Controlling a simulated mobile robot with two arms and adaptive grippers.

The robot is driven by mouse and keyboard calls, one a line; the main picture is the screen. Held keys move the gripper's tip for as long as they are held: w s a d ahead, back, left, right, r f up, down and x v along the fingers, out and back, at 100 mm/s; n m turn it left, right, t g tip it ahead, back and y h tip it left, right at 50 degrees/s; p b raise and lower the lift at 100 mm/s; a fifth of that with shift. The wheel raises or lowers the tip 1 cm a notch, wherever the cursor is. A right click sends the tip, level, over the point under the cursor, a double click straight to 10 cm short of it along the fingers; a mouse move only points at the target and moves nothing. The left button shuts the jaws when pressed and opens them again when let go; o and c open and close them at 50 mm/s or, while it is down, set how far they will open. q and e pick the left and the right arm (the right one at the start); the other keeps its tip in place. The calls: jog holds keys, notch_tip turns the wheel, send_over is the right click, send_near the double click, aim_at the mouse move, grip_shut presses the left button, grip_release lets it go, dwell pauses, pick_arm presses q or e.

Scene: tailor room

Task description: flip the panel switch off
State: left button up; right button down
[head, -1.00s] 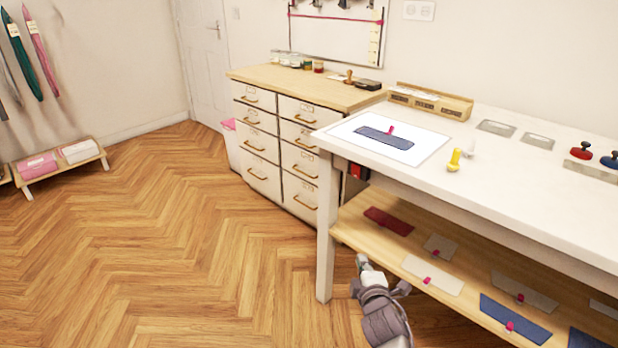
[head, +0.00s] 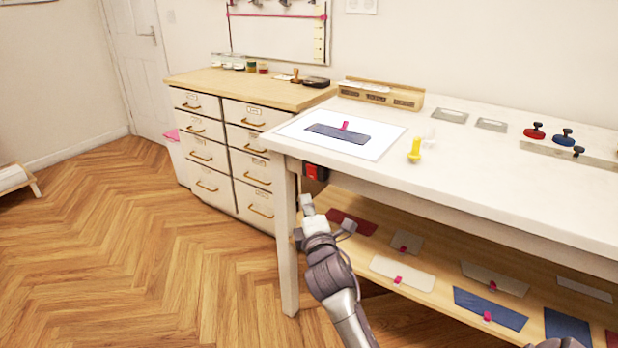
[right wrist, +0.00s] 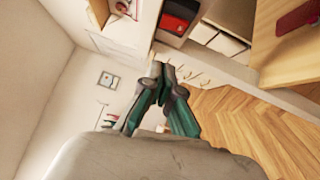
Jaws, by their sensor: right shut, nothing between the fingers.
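A small red and black switch box (head: 316,172) is fixed under the front left corner of the white table, beside its leg. A red and black box shows near the top of the right wrist view (right wrist: 178,17); whether its switch is on or off is too small to tell. My right gripper (head: 307,204) is below the switch box and slightly left of it in the head view, apart from it. Its green-grey fingers are shut and empty in the right wrist view (right wrist: 160,70).
The white worktable (head: 470,165) has a low wooden shelf (head: 450,262) with several fabric pieces, right of my right arm. Its front left leg (head: 287,240) stands close to the gripper. A drawer cabinet (head: 226,125) is behind left.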

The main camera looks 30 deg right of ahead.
aim_at(307, 167)
pick_arm(q)
jog(key=shift+w+r+b, duration=0.2)
jog(key=shift+w+r, duration=0.05)
jog(key=shift+r, duration=0.55)
jog(key=shift+w+r+b, duration=0.2)
jog(key=shift+w+r, duration=0.05)
jog(key=shift+r, duration=0.5)
pick_arm(e)
jog(key=shift+w+d+r, duration=0.15)
jog(key=shift+w+d, duration=0.95)
jog(key=shift+w, duration=0.3)
jog(key=shift+w+d+r, duration=0.2)
jog(key=shift+w+d, duration=0.85)
jog(key=shift+w, duration=0.4)
jog(key=shift+w+d+r, duration=0.15)
jog(key=shift+w+d, duration=0.95)
jog(key=shift+w, duration=0.3)
jog(key=shift+r, duration=0.1)
